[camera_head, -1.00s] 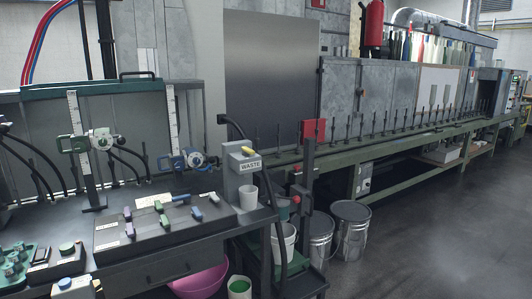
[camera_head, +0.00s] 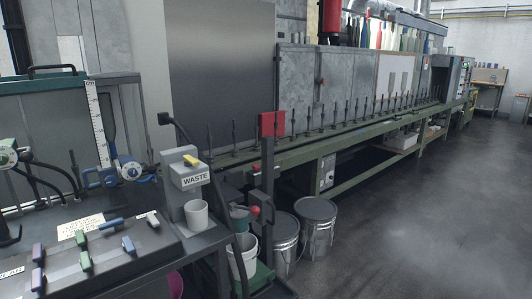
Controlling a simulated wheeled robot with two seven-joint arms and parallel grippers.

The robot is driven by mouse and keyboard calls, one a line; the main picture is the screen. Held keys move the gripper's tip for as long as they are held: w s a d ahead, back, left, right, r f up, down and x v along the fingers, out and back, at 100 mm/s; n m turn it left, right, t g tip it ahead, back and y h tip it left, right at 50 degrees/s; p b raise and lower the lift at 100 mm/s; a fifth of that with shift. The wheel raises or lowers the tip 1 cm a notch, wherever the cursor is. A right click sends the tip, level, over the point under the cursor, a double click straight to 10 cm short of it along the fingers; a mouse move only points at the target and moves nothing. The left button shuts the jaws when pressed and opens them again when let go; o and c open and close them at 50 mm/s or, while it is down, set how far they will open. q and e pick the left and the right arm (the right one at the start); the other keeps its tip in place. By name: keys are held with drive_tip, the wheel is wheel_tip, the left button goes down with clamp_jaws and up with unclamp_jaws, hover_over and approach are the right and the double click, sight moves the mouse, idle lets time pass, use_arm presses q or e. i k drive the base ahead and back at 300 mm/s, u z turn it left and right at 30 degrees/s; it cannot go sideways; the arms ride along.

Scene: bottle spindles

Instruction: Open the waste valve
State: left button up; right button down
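The waste station is a grey block (camera_head: 180,172) with a white WASTE label (camera_head: 195,180), at the right end of the workbench. A small yellow valve handle (camera_head: 191,160) sits on its top. A white cup (camera_head: 197,215) stands below the label on the station's base. Neither of my grippers shows in the head view.
A panel with several coloured levers (camera_head: 85,240) lies on the bench left of the station. A red-topped post (camera_head: 271,124) and lidded metal buckets (camera_head: 316,225) stand to the right. A long green conveyor with spindles (camera_head: 340,131) runs behind. Dark floor at right is clear.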

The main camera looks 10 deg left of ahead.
sight(188, 161)
drive_tip(key=z, duration=0.05)
drive_tip(key=i, duration=0.9)
drive_tip(key=u, duration=0.8)
drive_tip(key=i, duration=0.3)
drive_tip(key=u, duration=0.25)
